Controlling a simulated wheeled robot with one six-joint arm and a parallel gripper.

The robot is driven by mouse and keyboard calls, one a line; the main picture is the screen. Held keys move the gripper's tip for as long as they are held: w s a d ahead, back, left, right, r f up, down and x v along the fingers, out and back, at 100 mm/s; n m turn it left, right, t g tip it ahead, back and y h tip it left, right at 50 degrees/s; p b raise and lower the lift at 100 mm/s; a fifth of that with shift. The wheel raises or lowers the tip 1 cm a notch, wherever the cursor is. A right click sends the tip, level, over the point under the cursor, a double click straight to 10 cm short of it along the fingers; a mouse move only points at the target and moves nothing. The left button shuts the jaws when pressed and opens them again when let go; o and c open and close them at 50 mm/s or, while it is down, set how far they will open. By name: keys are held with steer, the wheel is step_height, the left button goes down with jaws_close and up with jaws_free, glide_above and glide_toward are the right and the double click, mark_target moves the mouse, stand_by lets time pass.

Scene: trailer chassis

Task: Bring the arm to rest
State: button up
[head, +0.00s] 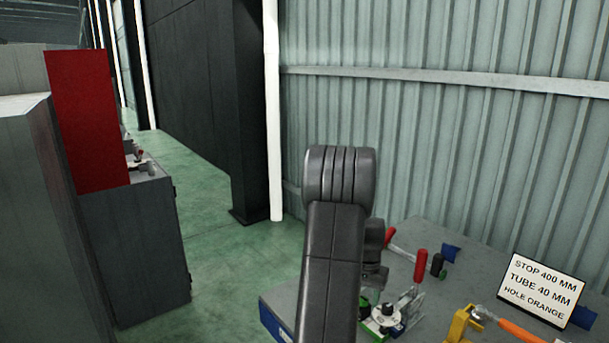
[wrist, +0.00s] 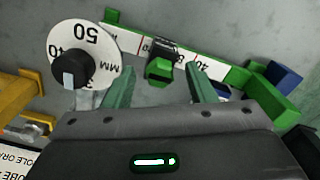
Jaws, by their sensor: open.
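My gripper (wrist: 159,72) shows in the wrist view with its two green fingers spread apart. A green slider block (wrist: 160,70) on a white scale strip (wrist: 130,42) shows between and just beyond the fingertips. I cannot tell whether the fingers touch it; nothing is clearly gripped. In the head view my dark arm rises in the middle, over the near left part of the grey workbench (head: 440,262). The arm hides the gripper's fingers there.
A white dial (wrist: 86,52) with a black knob is left of the fingers. On the bench are red-handled clamps (head: 420,266), a yellow fixture (head: 460,326) and a sign (head: 541,290) reading STOP 400 MM, TUBE 40 MM, HOLE ORANGE. Grey cabinets (head: 135,250) stand left; green floor (head: 235,265) between is clear.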

steer(key=n+p, duration=0.1)
steer(key=n, duration=0.3)
stand_by(0.3)
